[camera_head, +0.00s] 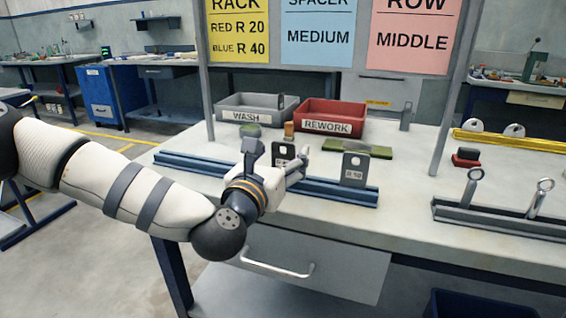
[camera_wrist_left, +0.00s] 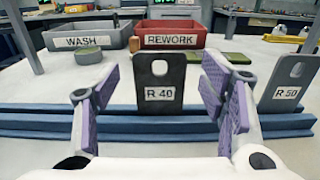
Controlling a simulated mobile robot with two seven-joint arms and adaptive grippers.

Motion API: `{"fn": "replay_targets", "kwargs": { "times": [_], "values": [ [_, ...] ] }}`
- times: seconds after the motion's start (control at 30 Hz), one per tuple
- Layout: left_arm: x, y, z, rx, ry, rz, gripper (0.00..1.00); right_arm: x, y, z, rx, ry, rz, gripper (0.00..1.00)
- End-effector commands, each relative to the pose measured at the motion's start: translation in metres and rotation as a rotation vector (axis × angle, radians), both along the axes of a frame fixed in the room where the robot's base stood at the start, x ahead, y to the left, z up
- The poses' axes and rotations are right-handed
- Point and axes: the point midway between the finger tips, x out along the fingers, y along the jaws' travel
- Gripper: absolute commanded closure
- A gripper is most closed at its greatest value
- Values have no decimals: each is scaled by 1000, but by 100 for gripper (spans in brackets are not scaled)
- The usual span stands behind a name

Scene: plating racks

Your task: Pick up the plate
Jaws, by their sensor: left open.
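A dark grey plate labelled R 40 (camera_wrist_left: 160,75), with a hole near its top, stands upright at the blue rack (camera_wrist_left: 30,120). In the head view, the plate (camera_head: 283,151) is partly covered by my left gripper (camera_head: 277,156). My left gripper is open, with one purple-padded finger on each side of the plate. The wrist view shows gaps between plate and pads; how far the fingertips reach past it is unclear. A second plate, labelled R 50 (camera_wrist_left: 285,85), stands right of it, also in the head view (camera_head: 355,163). My right gripper is not in view.
A grey WASH bin (camera_head: 232,103) and red REWORK bin (camera_head: 345,111) stand behind the rack. A green-topped block (camera_head: 358,148) lies between. A grey rack (camera_head: 510,220) with ringed pieces is at right, a yellow rail (camera_head: 510,141) behind it. Signs read blue R 40, medium, middle.

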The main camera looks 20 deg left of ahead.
Motion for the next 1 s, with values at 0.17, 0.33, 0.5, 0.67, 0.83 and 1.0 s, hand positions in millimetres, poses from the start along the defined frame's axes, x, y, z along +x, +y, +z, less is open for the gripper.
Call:
{"fn": "replay_targets", "kwargs": {
  "times": [0.17, 0.33, 0.5, 0.67, 0.83, 1.0],
  "values": [
    [20, -1, -1, 1, 1, 0, 35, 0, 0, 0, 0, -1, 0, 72],
    [20, -1, -1, 1, 2, 0, 35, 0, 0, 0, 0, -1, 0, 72],
    [20, -1, -1, 1, 2, 0, 71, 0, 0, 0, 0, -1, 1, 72],
    [20, -1, 0, 2, 1, 0, 92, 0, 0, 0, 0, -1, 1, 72],
    [19, -1, 0, 2, 1, 0, 92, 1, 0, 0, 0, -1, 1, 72],
    [20, -1, 15, 2, -3, 0, 92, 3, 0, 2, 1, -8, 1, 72]
  ]
}}
